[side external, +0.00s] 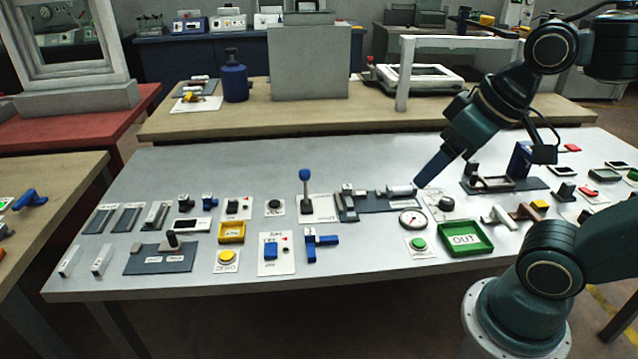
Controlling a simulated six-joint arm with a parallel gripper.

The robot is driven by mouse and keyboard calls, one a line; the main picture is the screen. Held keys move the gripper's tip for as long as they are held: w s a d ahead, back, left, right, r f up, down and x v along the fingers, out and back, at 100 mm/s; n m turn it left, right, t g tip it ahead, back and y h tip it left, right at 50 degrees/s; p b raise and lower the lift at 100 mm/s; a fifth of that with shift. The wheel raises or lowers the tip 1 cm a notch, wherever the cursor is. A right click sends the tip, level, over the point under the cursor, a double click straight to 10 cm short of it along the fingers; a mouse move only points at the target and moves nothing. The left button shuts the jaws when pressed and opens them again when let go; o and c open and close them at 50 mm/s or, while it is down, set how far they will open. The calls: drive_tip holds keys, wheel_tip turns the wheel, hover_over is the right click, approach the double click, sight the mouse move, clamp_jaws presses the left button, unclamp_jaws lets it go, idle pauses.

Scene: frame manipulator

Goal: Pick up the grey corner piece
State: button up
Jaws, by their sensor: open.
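A light grey angled piece (497,216), which looks like the grey corner piece, lies on the grey table to the right of the dial gauge. The gap between the fingers is hidden from this side. I see nothing held.
A round gauge (412,219) and a dark fixture (390,203) lie to the left. A blue angled piece (320,243) lies farther left. Several small parts crowd the right side. The table's back left is clear.

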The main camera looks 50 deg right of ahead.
drive_tip(key=w+d+r+m+g, duration=0.15)
drive_tip(key=w+d+m, duration=0.25)
drive_tip(key=w+m, duration=0.5)
drive_tip(key=m+g, duration=0.4)
drive_tip(key=m, duration=1.4)
hover_over(348, 198)
wheel_tip(348, 198, down, 18)
drive_tip(key=shift+s+f, duration=0.15)
drive_tip(key=shift+f, duration=4.05)
drive_tip(key=shift+f, duration=0.1)
drive_tip(key=shift+f, duration=2.5)
